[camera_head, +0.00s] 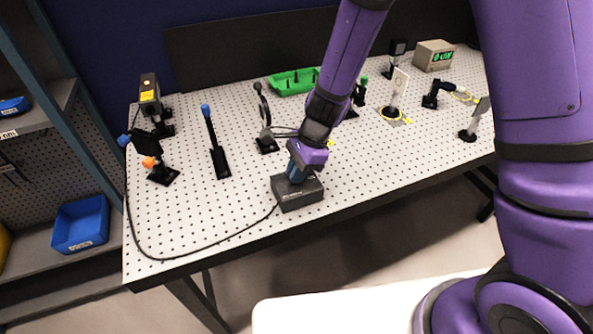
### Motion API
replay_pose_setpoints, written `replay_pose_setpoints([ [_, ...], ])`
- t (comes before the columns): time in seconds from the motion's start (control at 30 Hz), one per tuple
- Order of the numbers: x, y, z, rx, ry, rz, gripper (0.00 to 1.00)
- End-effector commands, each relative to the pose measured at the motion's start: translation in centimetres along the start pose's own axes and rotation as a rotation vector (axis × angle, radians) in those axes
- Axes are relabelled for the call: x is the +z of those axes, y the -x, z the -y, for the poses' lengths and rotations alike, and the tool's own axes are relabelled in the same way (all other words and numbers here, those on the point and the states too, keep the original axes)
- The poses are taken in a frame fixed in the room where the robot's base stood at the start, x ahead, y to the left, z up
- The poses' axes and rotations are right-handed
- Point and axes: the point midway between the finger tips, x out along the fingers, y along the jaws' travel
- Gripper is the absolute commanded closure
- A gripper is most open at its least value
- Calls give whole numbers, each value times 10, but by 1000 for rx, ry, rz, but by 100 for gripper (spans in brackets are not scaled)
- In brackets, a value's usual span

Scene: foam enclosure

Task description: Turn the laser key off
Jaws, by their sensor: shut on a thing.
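A dark grey controller box (299,198) sits near the front edge of the perforated optical table (215,218). A black cable (222,240) runs from its left side. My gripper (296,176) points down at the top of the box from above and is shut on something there. The laser key itself is hidden by the gripper, so its position cannot be read. A laser head (150,98) with a yellow label stands on a mount at the back left of the table.
Several optics mounts stand around, including one with a blue knob (215,140) and a round one (263,118). A green tray (293,81) and a meter with a green display (434,56) are at the back. A blue bin (80,223) is on the left shelf. The table's front left is mostly clear.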

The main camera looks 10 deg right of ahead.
Motion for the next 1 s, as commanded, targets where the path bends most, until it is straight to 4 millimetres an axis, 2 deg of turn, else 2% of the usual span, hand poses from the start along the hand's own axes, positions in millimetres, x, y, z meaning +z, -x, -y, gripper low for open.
replay_pose_setpoints([
  [0.27, 0, 0, 1, 61, 152, 0, 100],
  [1.0, 0, 0, 1, 328, 796, -1, 100],
])
